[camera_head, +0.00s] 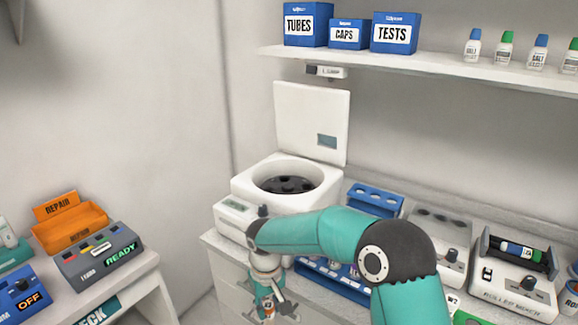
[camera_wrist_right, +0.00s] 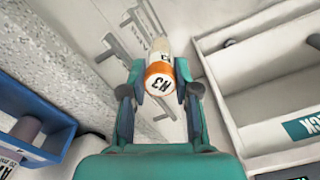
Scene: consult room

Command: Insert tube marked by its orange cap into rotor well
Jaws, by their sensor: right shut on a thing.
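The orange-capped tube (camera_wrist_right: 159,78) is between the fingers of my right gripper (camera_wrist_right: 158,92), which is shut on it. Its cap faces the wrist camera and carries a dark marking. In the head view my right gripper (camera_head: 268,306) is low in front of the bench, with a bit of orange between its fingers. The white centrifuge (camera_head: 222,212) stands on the bench behind and above the gripper, its lid (camera_head: 300,120) raised. Its dark rotor (camera_head: 285,185) with several wells is exposed inside the bowl. The tube is apart from the rotor. My left gripper is not in view.
A blue tube rack (camera_head: 330,281) stands at the bench front, partly behind my right arm. Another blue rack (camera_head: 375,199), a grey block (camera_head: 440,228) and a roller mixer (camera_head: 520,290) stand to the right. A side table with an orange bin (camera_head: 72,226) is at left.

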